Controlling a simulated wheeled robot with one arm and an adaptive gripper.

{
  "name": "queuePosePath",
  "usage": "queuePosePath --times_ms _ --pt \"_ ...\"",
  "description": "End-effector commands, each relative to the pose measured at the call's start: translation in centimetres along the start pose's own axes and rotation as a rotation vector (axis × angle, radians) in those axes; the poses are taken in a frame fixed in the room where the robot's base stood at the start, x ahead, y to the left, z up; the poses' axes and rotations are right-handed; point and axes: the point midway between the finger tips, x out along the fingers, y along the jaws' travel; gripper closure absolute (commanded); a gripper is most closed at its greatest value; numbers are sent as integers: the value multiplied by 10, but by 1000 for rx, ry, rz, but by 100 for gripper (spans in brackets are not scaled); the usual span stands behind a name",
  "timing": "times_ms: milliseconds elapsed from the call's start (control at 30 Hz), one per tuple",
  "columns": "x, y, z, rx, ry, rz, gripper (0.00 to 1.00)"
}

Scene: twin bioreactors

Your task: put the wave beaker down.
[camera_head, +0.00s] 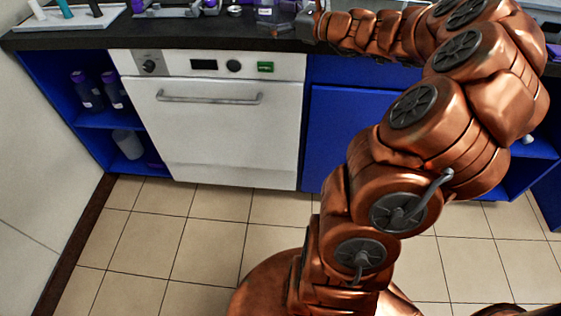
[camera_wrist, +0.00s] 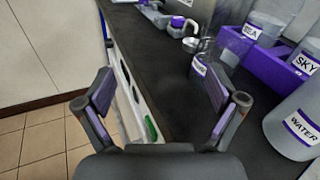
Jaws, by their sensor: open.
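A small clear beaker with a purple-edged label stands on the dark counter (camera_wrist: 150,45) in the wrist view. Its label (camera_wrist: 199,66) shows just behind my right-hand finger, and the writing is too small to read. I take it for the wave beaker. It shows in the head view as a clear vessel (camera_head: 266,12) near the counter's front edge. My gripper (camera_wrist: 155,88) is open, with nothing between its purple-padded fingers. It is over the counter's front edge, beside the beaker. Part of the beaker is hidden by the finger.
Containers labelled WATER (camera_wrist: 296,132) and SKY (camera_wrist: 306,64) and a purple rack (camera_wrist: 262,72) stand at the right in the wrist view. A white appliance (camera_head: 210,125) is below the counter.

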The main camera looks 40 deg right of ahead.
Motion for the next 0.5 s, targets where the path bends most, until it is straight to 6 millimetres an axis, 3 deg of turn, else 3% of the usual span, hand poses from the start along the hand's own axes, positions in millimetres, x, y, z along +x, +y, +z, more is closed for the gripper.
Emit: queuePosePath --times_ms 100,233,300,400,500 --pt "32 90 7 -197 57 222 6" --pt "42 198 0 -452 108 503 6" --pt "35 255 -11 -600 130 670 6" --pt "9 323 -31 -824 153 908 6" --pt "-31 374 -55 -1034 163 1148 6"
